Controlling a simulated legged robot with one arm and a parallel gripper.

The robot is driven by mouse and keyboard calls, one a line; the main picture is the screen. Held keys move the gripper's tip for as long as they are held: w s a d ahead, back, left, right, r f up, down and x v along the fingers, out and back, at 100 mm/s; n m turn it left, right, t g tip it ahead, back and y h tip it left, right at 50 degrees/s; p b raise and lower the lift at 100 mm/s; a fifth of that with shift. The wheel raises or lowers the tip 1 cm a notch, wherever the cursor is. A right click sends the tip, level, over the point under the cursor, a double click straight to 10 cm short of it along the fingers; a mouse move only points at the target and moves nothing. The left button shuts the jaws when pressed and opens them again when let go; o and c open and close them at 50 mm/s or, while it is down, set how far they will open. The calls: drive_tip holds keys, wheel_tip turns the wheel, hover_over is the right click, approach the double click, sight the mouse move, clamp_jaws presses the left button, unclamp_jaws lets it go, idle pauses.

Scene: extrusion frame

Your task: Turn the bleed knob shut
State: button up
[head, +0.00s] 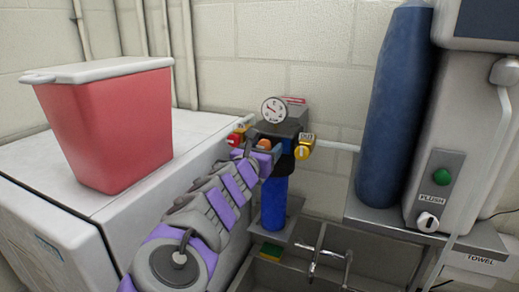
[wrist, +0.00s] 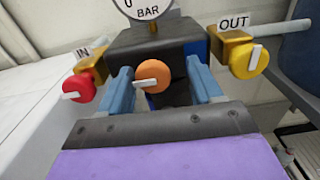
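An orange knob (wrist: 153,75) with a white pointer sits on the front of the dark filter head (wrist: 165,38), between the other two knobs. No label shows on it; it appears to be the bleed knob. Its pointer lies nearly level, tilted slightly down to the left. My gripper (wrist: 162,85) is open, with one blue finger on each side of the orange knob and visible gaps between. Contact cannot be seen. In the head view my gripper (head: 268,152) is at the filter head, and the orange knob (head: 265,144) is partly hidden by it.
A red knob (wrist: 80,88) marked IN is at left and a yellow knob (wrist: 249,60) marked OUT at right, both close to my fingers. A gauge (head: 274,110) is above, a blue bowl (head: 273,205) below. A red bin (head: 108,125) stands left, a blue cylinder (head: 396,105) right.

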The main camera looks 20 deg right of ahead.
drive_tip(key=shift+w+d+f, duration=0.15)
drive_tip(key=shift+w+d, duration=0.05)
drive_tip(key=shift+d, duration=0.2)
drive_tip(key=shift+c, duration=0.7)
drive_tip(key=shift+w, duration=0.1)
drive_tip(key=shift+c, duration=0.8)
drive_tip(key=shift+w+a, duration=0.15)
drive_tip(key=shift+a, duration=0.55)
drive_tip(key=c, duration=0.3)
drive_tip(key=shift+a, duration=0.25)
drive_tip(key=shift+c, duration=0.7)
drive_tip(key=shift+s, duration=0.25)
drive_tip(key=shift+c, duration=1.1)
drive_tip(key=shift+m+b, duration=0.35)
drive_tip(key=shift+m, duration=0.15)
drive_tip(key=shift+d+m+b, duration=0.1)
drive_tip(key=shift+m+b, duration=0.8)
drive_tip(key=shift+m, duration=0.6)
